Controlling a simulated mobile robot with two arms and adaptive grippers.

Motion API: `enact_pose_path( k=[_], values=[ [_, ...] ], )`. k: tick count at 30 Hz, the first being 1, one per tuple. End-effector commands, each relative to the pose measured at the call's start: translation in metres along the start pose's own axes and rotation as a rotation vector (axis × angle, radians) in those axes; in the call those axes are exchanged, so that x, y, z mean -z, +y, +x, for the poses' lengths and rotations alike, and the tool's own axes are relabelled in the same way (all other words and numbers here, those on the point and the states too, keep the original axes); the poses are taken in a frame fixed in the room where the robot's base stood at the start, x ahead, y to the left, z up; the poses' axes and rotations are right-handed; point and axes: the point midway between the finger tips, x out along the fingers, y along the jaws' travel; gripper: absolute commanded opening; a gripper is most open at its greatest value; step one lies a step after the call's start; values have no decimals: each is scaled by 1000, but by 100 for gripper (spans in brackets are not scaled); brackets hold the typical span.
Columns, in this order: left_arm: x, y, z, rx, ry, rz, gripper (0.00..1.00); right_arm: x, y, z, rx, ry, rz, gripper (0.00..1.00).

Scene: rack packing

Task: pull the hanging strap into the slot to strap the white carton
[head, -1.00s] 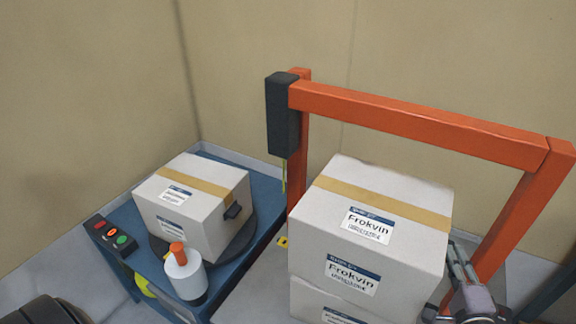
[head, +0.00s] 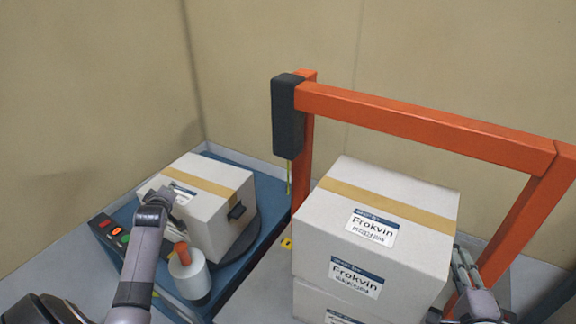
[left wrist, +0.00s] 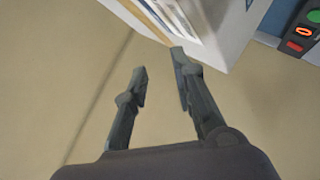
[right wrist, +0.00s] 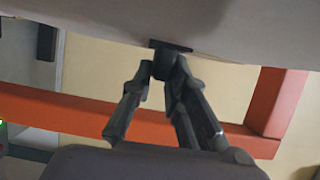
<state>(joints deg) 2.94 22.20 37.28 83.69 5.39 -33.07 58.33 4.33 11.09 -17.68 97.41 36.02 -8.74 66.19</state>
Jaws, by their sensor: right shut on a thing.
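The upper white carton (head: 390,205) sits on another white carton inside the orange strapping arch (head: 420,123). A thin yellow-green strap (head: 289,178) hangs below the dark box on the arch's left post, clear of the cartons. My right gripper (head: 462,256) is at the upper carton's right side. In the right wrist view its fingertips (right wrist: 163,62) are shut on a dark tab (right wrist: 170,45) on the carton. My left gripper (head: 172,196) is at the front of the left carton; its fingers (left wrist: 159,62) are apart and empty, one close to the carton. I cannot make out the slot.
The left carton (head: 212,225) stands on a dark turntable (head: 246,240) on a blue table (head: 262,185). The arch's right post is close to my right gripper.

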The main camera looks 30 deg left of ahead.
Motion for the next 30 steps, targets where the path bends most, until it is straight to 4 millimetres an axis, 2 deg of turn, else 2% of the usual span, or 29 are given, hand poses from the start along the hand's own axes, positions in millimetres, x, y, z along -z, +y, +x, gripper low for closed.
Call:
enact_pose_path(
  k=[1,5,9,15,18,23,26,30],
  values=[
    [-12,19,-6,-12,-29,-165,24,0,2,0,-6,-2,-1,0],
    [-45,62,-24,-13,-133,-596,24,-1,2,0,-6,-2,-1,0],
    [-88,113,-52,24,-289,-1045,24,-1,2,0,-6,-2,-1,0],
    [-144,186,-101,151,-545,-1570,24,-1,2,0,-6,-2,-1,0],
    [-161,214,-124,221,-646,-1739,24,0,2,0,-6,-2,0,0],
    [-174,239,-146,300,-742,-1886,24,0,2,0,-6,-2,0,0],
    [-179,245,-149,321,-763,-1916,24,0,2,0,-6,-2,0,0],
    [-187,252,-138,327,-766,-1921,24,0,2,0,-6,-2,0,0]
  ],
)
